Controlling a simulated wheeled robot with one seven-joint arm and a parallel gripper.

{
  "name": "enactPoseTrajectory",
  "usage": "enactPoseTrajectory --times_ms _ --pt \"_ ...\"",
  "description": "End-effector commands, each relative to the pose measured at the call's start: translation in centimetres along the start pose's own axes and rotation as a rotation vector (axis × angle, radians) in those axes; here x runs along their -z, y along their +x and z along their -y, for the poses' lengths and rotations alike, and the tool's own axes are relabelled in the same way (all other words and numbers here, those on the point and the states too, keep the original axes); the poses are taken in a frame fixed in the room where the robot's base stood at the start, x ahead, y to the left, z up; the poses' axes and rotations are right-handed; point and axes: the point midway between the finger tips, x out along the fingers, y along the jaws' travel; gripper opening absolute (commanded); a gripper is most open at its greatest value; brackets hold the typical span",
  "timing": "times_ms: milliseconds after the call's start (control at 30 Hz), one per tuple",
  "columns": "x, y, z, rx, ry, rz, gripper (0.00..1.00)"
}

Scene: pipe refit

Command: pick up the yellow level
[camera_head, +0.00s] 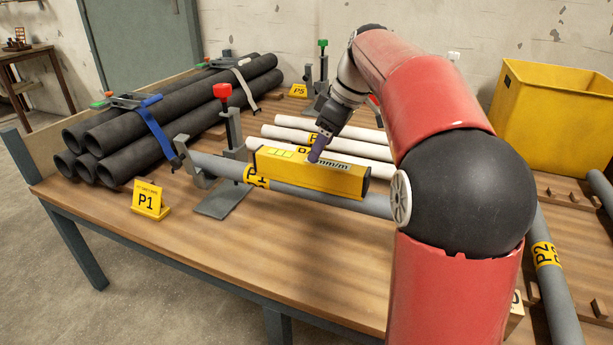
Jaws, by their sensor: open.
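The yellow level (331,179) is a long box-shaped bar with a green vial window near its left end. It lies along the top of a grey pipe (216,165) that a clamp with a red knob (223,91) holds above the table. My gripper (316,154) is at the middle of the level, pointing down at its top. It is open; part of it is hidden by the wrist, and I cannot tell whether its fingers touch the level. My red arm covers the right end of the pipe.
Strapped black pipes (166,112) lie at the back left, and white pipes (350,146) lie behind the level. A P1 sign (150,199) stands at the front left. A yellow bin (556,115) is at the back right.

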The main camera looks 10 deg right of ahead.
Motion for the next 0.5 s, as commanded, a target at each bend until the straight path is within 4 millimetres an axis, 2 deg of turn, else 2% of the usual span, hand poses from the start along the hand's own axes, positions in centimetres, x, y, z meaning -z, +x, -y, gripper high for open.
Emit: enactPoseTrajectory --times_ms 500 --pt "-0.1 6.7 0.9 0.002 0.000 0.001 0.64"
